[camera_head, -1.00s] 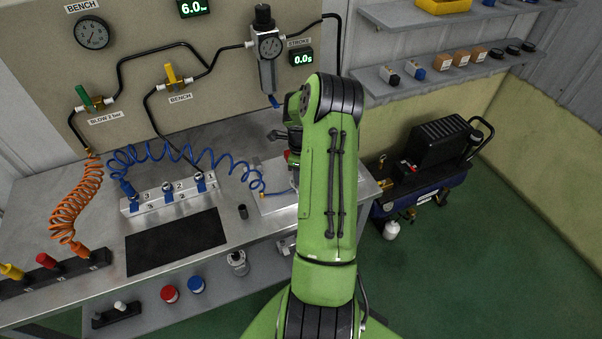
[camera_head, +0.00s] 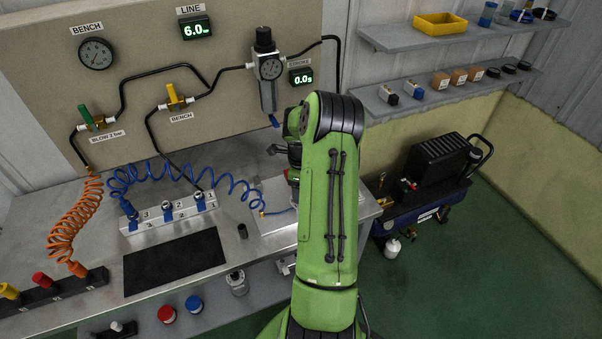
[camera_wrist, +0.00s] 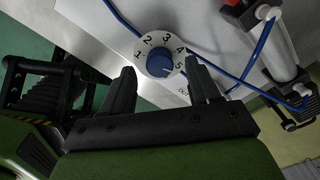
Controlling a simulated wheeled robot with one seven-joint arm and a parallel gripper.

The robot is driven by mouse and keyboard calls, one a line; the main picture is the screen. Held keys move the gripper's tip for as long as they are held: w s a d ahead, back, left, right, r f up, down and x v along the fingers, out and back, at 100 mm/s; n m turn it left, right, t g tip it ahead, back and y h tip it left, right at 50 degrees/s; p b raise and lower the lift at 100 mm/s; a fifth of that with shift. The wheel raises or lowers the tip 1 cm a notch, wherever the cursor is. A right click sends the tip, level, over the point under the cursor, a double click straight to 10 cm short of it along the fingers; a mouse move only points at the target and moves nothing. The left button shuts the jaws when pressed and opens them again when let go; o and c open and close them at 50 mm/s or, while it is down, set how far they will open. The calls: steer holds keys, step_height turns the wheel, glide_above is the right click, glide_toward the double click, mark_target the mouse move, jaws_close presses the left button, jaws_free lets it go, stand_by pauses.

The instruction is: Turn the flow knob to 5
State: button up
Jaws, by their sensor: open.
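The flow knob (camera_wrist: 159,65) is a blue cap on a round white dial (camera_wrist: 148,47) marked 1 to 5, in the wrist view. I cannot clearly make out the knob's pointer; the 4 and 5 lie on the dial's right side. My gripper (camera_wrist: 160,78) is open, with one black fingertip to the lower left of the dial and one to the lower right. The knob lies between and just beyond the fingertips; contact cannot be told. In the head view my green arm hides the knob, and only part of my gripper (camera_head: 279,150) shows beside it.
A blue hose (camera_wrist: 222,68) runs close to the dial, beside a cylinder (camera_wrist: 273,45) at right. In the head view, a bench (camera_head: 60,200) carries a black mat (camera_head: 175,262) and a hose manifold (camera_head: 168,213). A regulator (camera_head: 267,75) hangs on the panel behind.

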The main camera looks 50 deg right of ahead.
step_height(320, 180, up, 14)
steer(key=shift+p, duration=0.35)
steer(key=shift+f, duration=0.1)
steer(key=a+r+n+t+h, duration=0.1)
steer(key=a+r+n, duration=0.55)
steer(key=a, duration=0.35)
steer(key=a+r+n+t+h, duration=0.1)
steer(key=a+r+n, duration=0.5)
steer(key=a+n, duration=0.3)
steer(key=s+a+n+t+y, duration=0.2)
steer(key=s+a+n+t, duration=0.1)
steer(key=s+a+n, duration=0.9)
steer(key=a+n, duration=0.4)
steer(key=shift+s+t, duration=0.3)
